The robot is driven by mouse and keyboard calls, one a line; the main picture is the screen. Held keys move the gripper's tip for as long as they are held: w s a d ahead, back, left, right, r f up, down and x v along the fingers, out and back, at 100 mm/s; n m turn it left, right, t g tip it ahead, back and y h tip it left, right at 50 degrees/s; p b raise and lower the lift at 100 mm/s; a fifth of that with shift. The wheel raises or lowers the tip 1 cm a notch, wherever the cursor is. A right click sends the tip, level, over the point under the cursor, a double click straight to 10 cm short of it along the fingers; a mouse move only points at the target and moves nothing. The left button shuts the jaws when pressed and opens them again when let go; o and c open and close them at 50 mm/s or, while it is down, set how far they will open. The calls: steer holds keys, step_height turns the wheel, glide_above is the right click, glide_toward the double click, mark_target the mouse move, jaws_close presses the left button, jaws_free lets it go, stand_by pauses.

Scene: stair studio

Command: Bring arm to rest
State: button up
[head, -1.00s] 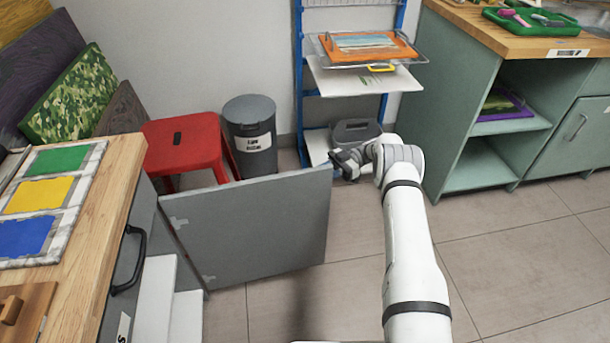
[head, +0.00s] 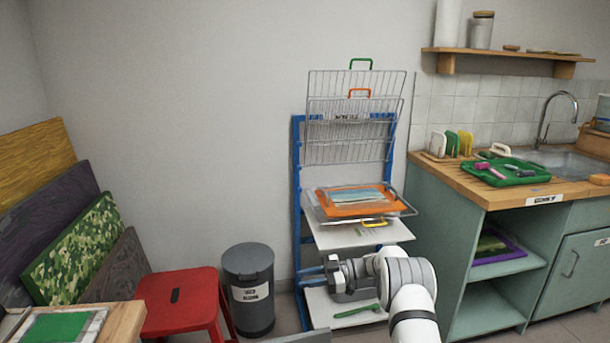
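My gripper (head: 333,273) is at the end of my white and grey arm (head: 412,290), low in the middle of the head view. It points to the left, in front of the lower part of the blue drying rack (head: 297,190). The fingers are small and dark here, and I cannot tell whether they are apart or together. I see nothing clearly held in it. The arm covers part of the rack's lower shelf, where a green-handled tool (head: 357,311) lies.
A grey bin (head: 249,265) and a red stool (head: 180,300) stand left of the rack. A green cabinet (head: 470,240) with a wooden top stands at right. An orange sheet (head: 340,211) lies on a pulled-down rack shelf.

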steer(key=w+d+r+m+t+h+p, duration=0.1)
steer(key=w+r+m+t+h, duration=0.2)
steer(key=r, duration=0.5)
steer(key=w+d+r+m+t+p, duration=0.1)
steer(key=w+r+m+t, duration=0.1)
steer(key=r+t, duration=0.45)
steer(key=w+d+r+m+t+h+p, duration=0.1)
steer(key=w+r+m+t+h+p, duration=0.2)
steer(key=r, duration=0.5)
steer(key=s+d+r+m+t+h+p, duration=0.25)
steer(key=s+d+r+m+h, duration=0.35)
steer(key=s+d+r+h, duration=0.3)
steer(key=s+d+f+m+g+p, duration=0.1)
steer(key=s+g, duration=0.4)
steer(key=s, duration=1.6)
steer(key=s+d+f+m+g+h+p, duration=0.1)
steer(key=s+m+g, duration=0.4)
steer(key=s, duration=1.6)
steer(key=shift+f+m+g+h+p, duration=0.3)
steer(key=shift+f+m+p, duration=0.35)
steer(key=shift+p, duration=0.6)
steer(key=shift+d, duration=0.1)
